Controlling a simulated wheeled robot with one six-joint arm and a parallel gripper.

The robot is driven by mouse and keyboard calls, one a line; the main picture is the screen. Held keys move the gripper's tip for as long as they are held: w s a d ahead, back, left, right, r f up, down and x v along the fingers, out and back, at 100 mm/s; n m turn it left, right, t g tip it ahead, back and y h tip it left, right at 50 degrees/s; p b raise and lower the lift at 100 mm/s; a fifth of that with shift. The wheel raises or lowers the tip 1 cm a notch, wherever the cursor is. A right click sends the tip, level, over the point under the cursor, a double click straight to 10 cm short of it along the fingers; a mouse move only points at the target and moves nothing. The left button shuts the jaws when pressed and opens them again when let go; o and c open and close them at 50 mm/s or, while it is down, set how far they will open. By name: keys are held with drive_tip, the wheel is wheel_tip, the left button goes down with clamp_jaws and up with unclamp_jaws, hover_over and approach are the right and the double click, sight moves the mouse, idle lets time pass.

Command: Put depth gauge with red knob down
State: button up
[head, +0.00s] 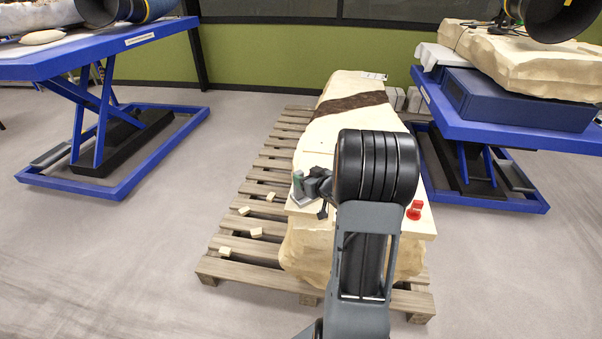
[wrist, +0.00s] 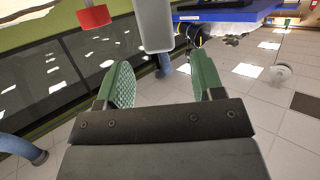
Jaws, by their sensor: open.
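My gripper (head: 303,184) is at the left of my wrist, low over the near end of the pale stone slab (head: 352,112). In the wrist view its two green fingers (wrist: 160,78) stand apart. A light grey bar (wrist: 155,22) reaches down from the top of that view between the fingers, and a red block (wrist: 93,17) is to its left. I cannot tell whether they join as the depth gauge. In the head view a small grey piece (head: 301,200) lies by the fingers. A separate red knob-like piece (head: 415,209) sits on the slab's right near corner.
The slab rests on a wooden pallet (head: 262,180) with several pale chips on its left slats. Blue lift tables stand at the left (head: 90,55) and right (head: 530,131). The grey floor (head: 110,260) at the front left is clear. My arm hides part of the slab.

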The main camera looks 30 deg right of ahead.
drive_tip(key=v, duration=0.7)
drive_tip(key=s+a+r+g, duration=0.1)
drive_tip(key=s+a+g, duration=0.3)
drive_tip(key=a, duration=0.3)
drive_tip(key=s+a+r+g, duration=0.1)
drive_tip(key=s+a+g, duration=0.2)
drive_tip(key=a, duration=0.5)
drive_tip(key=s+a+r+g+p, duration=0.1)
drive_tip(key=s+a+r+g, duration=0.1)
drive_tip(key=s+a+g, duration=0.2)
drive_tip(key=s+a, duration=0.2)
drive_tip(key=a, duration=0.1)
drive_tip(key=shift+a+g, duration=0.2)
drive_tip(key=shift+g, duration=0.1)
drive_tip(key=shift+r, duration=0.15)
